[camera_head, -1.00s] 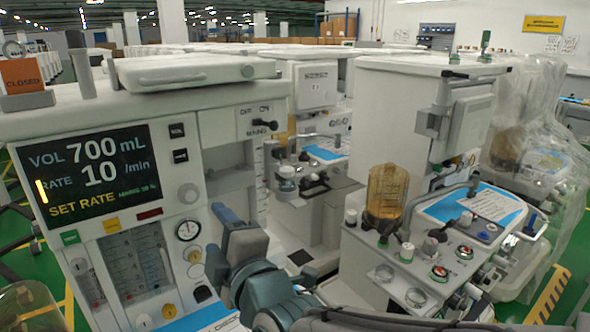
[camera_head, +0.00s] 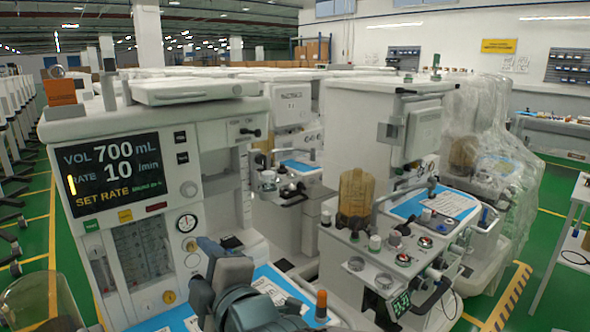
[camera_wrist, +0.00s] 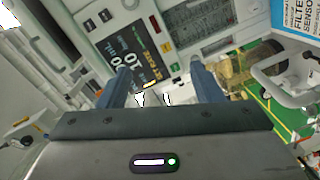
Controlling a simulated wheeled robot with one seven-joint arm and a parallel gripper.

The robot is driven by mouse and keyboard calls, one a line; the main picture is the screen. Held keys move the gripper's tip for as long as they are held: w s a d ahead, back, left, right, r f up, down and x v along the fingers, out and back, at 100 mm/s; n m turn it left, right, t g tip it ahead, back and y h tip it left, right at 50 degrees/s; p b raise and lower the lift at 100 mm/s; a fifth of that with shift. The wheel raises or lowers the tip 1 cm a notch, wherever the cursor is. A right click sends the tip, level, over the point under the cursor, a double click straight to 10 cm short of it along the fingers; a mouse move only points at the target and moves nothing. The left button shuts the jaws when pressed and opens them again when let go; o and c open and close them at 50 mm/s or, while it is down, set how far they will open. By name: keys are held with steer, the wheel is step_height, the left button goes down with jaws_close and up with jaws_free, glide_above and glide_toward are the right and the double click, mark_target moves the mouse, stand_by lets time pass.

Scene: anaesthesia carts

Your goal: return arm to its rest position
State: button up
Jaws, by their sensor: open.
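My gripper (camera_wrist: 163,84) is open in the wrist view, with its two blue-grey fingers apart and nothing held between them. My arm shows at the bottom middle of the head view, folded close to my body in front of the near cart (camera_head: 230,150). That cart has a dark screen (camera_head: 113,172) reading VOL 700 mL and RATE 10 /min. The screen also shows tilted beyond the fingers in the wrist view (camera_wrist: 130,55). I cannot tell from the head view whether the fingers touch the cart.
A second cart with an amber canister (camera_head: 356,192) stands to the right, close to my arm. Plastic-wrapped equipment (camera_head: 490,130) is behind it. A white table (camera_head: 575,225) stands at the far right. Open green floor (camera_head: 545,270) lies between, and more shows at the left (camera_head: 30,230).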

steer(key=d+f+m+g+h, duration=0.35)
steer(key=d+f+m, duration=0.3)
steer(key=d, duration=0.45)
steer(key=d+f+m+g+h, duration=0.3)
steer(key=d+f+m+h, duration=0.25)
steer(key=d+m, duration=0.35)
steer(key=s+d+f+m+g+h, duration=0.1)
steer(key=s+d+f+m+g, duration=0.2)
steer(key=s+d+m, duration=0.3)
steer(key=s+d+g, duration=0.1)
steer(key=s+d, duration=0.1)
steer(key=d, duration=0.1)
steer(key=shift+s+d+f+h, duration=0.15)
steer(key=shift+d+f+h, duration=0.15)
steer(key=shift+f, duration=0.05)
jaws_close()
stand_by(0.5)
